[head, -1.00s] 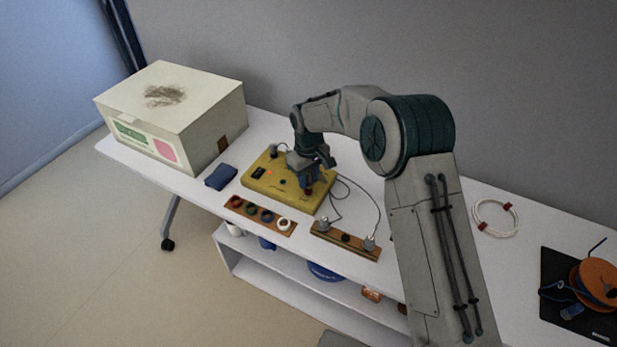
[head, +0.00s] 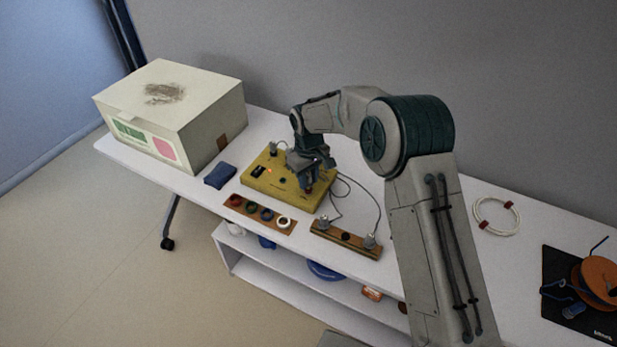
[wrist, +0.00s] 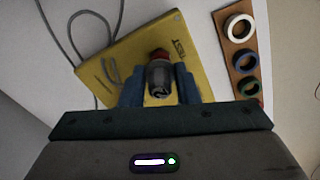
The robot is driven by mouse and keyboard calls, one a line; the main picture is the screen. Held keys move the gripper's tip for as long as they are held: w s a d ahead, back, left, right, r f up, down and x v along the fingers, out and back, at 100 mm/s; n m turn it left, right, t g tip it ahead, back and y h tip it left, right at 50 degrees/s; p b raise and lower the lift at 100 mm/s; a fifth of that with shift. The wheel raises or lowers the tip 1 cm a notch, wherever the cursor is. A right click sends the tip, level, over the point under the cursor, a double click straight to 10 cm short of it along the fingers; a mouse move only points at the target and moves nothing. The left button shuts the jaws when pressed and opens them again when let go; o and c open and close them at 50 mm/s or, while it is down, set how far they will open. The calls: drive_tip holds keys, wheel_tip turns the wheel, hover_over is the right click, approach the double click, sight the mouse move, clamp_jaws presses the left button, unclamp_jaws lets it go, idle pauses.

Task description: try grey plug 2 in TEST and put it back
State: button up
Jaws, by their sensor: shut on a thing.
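My gripper (head: 303,178) is over the right part of the yellow test box (head: 254,178). In the wrist view it is shut on a grey plug (wrist: 159,76), between its two blue-grey fingers (wrist: 158,88). The plug's far end meets a red-ringed socket (wrist: 160,54) beside the TEST lettering (wrist: 178,49). I cannot tell how deep it sits. The wooden plug rack (head: 325,232) holds a grey plug at its left end (head: 323,224) and another at its right end (head: 370,241). Its middle hole (head: 346,237) is empty.
Another grey plug (head: 273,148) stands at the box's back left. A wooden strip with coloured rings (head: 259,214) lies in front of the box. A blue cloth (head: 220,176) and a large carton (head: 170,110) are to the left. Thin cables loop right of the box.

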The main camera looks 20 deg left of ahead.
drive_tip(key=shift+f, duration=0.45)
drive_tip(key=o, duration=1.1)
drive_tip(key=shift+c, duration=0.2)
drive_tip(key=shift+r, duration=0.15)
drive_tip(key=shift+r+p, duration=1.8)
drive_tip(key=shift+r, duration=1.85)
